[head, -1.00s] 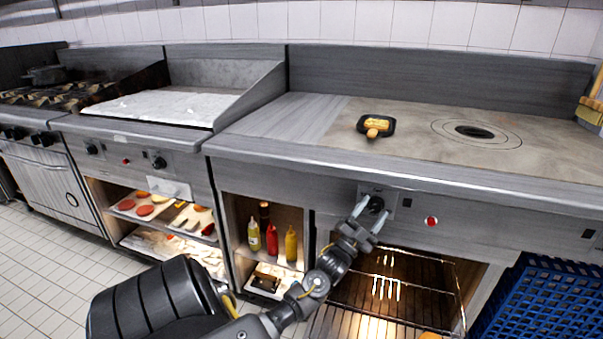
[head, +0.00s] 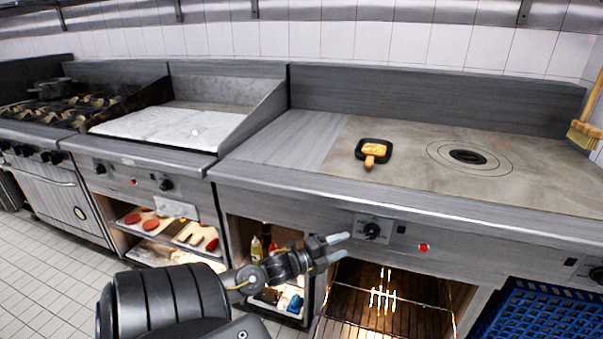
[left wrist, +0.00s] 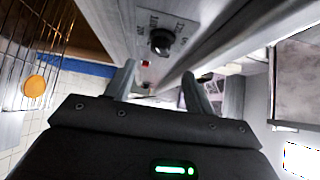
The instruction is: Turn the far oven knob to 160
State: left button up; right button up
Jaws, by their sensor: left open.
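The oven knob (head: 372,230) is black on a pale dial plate, on the front panel above the open, lit oven (head: 385,305). Another knob (head: 597,275) is partly cut off at the right edge. My right gripper is out of view.
A red light (head: 423,247) sits right of the knob. A small black pan (head: 374,150) with food stands on the cooktop above. A blue crate (head: 540,315) stands at lower right. Bottles (head: 256,249) stand on the shelf behind my left arm.

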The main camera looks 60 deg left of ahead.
pick_arm(q)
jog(key=s+f+n+g+y+p, duration=0.2)
jog(key=s+f+n+p, duration=0.3)
jog(key=f, duration=0.5)
jog(key=s+f+n+g+y+p, duration=0.2)
jog(key=s+f+n+g+p, duration=0.3)
jog(key=f, duration=0.6)
jog(key=s+p, duration=0.1)
jog(key=s, duration=0.1)
jog(key=shift+s+f, duration=0.3)
jog(key=shift+s, duration=0.05)
jog(key=shift+a, duration=0.1)
